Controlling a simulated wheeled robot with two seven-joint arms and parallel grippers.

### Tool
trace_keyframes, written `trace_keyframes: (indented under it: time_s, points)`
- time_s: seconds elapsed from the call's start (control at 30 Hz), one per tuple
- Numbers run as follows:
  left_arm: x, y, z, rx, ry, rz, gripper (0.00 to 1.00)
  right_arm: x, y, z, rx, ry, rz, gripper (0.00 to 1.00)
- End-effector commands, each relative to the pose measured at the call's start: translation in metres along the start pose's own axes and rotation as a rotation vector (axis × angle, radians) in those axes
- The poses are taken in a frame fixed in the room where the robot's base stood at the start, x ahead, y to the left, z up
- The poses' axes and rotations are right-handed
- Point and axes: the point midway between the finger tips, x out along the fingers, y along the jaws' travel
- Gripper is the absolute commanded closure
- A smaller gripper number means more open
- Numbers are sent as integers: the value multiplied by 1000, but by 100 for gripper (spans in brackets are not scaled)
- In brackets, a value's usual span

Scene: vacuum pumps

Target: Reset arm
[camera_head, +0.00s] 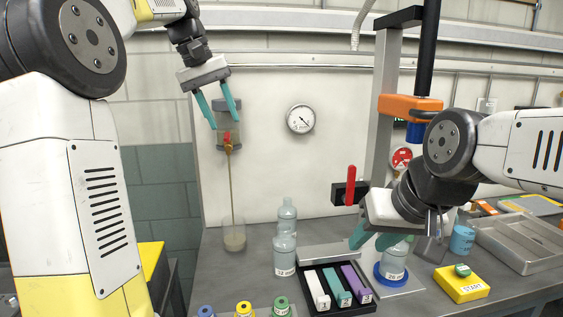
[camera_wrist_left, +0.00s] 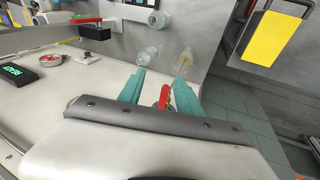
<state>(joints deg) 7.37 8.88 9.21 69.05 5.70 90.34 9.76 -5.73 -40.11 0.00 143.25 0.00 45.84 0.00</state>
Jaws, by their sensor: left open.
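My left gripper (camera_head: 226,122) is open, its teal fingers pointing down at the upper left of the head view.
A thin tube runs from the cylinder into a beaker (camera_head: 233,236). Two clear bottles (camera_head: 285,254) stand mid-bench. A black rack (camera_head: 340,308) holds white, teal and purple blocks. A yellow START box (camera_head: 461,284) and grey tray (camera_head: 520,243) are at right. A red lever (camera_head: 350,185) and metal post stand behind.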

Motion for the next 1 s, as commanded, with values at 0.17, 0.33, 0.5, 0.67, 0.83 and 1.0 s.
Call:
trace_keyframes:
  time_s: [0.17,0.33,0.5,0.67,0.83,1.0]
  points:
    - [12,-2,66,67,95,-42,59,0,0,0,0,0,0,64]
    - [39,-18,132,131,184,-66,59,0,0,0,0,0,0,64]
    - [78,-40,197,194,266,-74,59,0,0,0,0,0,0,64]
    - [112,-55,238,238,316,-71,59,0,0,0,0,0,0,64]
    - [128,-61,255,259,339,-68,59,0,0,0,0,0,0,64]
    - [130,-62,256,261,339,-68,59,0,0,0,0,0,0,64]
